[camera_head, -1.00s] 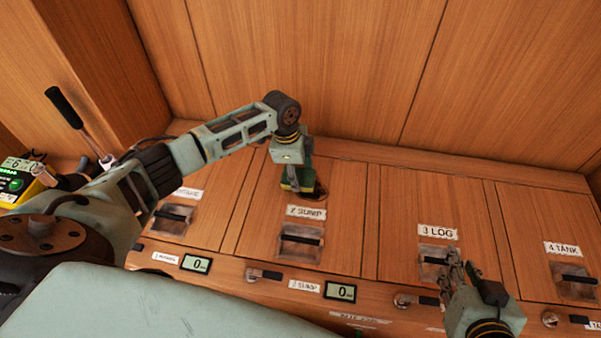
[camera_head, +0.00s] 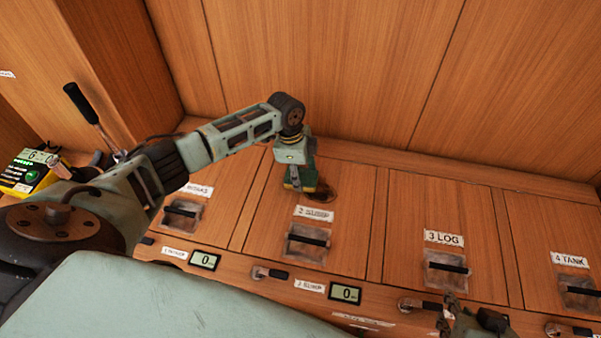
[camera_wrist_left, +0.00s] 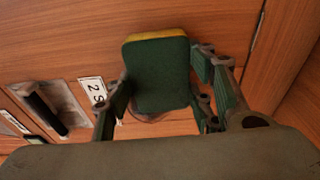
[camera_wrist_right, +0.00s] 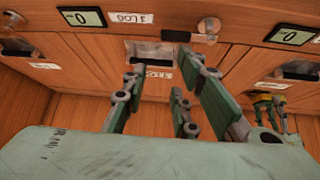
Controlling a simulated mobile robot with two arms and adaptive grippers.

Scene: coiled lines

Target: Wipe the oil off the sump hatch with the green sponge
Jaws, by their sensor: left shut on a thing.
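My left gripper (camera_head: 298,178) is shut on the green sponge (camera_wrist_left: 160,75), a dark green block with a yellow layer along one edge. In the head view the sponge is low over the upper part of the sump hatch (camera_head: 362,215), labelled 2. A dark brown oil stain (camera_head: 323,191) shows just right of the sponge. In the left wrist view part of the stain shows below the sponge; the rest is hidden. I cannot tell whether the sponge touches the wood. My right gripper (camera_wrist_right: 160,85) is open and empty, near the head view's bottom edge (camera_head: 468,318).
The 3 LOG hatch (camera_head: 436,205) and 4 TANK hatch (camera_head: 550,225) lie to the right, with recessed handles. Small displays (camera_head: 345,293) and latches line the front edge. A yellow device (camera_head: 30,172) and a black-handled lever (camera_head: 90,110) stand at left. A wooden wall rises behind.

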